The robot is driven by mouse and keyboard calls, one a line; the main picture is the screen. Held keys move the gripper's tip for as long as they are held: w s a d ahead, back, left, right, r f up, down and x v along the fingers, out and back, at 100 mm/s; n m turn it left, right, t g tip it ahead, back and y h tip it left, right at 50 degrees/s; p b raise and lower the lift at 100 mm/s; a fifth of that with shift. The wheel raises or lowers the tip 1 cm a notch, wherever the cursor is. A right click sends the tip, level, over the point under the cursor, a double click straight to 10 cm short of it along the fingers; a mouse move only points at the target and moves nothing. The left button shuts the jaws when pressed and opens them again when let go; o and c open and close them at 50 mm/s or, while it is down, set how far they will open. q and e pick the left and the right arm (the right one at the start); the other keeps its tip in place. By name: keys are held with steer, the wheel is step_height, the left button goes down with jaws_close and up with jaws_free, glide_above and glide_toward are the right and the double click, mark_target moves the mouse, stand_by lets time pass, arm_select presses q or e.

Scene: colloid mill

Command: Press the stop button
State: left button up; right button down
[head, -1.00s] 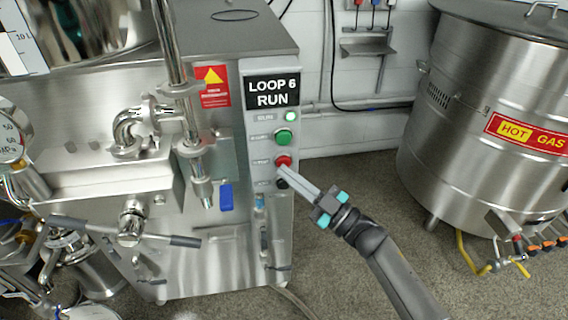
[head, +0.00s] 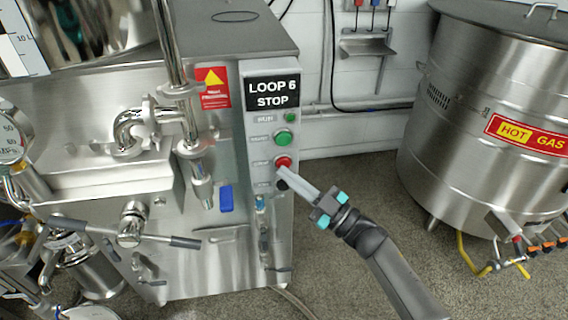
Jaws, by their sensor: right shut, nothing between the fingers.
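The red stop button (head: 283,162) sits on the grey control panel (head: 259,144), below a green button (head: 283,139) and above a black knob (head: 282,184). The display (head: 272,93) at the top of the panel reads "LOOP 6 STOP". The small green lamp (head: 290,118) under it is dark. My right gripper (head: 282,172) is shut and empty. My left gripper is not in view.
A large steel vessel (head: 484,130) marked "HOT GAS" stands at the right. Grey floor (head: 340,210) lies open between them.

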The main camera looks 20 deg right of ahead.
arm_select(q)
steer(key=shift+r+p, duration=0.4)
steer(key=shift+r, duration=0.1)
arm_select(e)
steer(key=shift+s, duration=0.8)
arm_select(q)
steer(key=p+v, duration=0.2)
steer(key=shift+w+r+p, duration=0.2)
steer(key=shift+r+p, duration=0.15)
arm_select(e)
steer(key=s, duration=0.5)
steer(key=shift+a, duration=0.25)
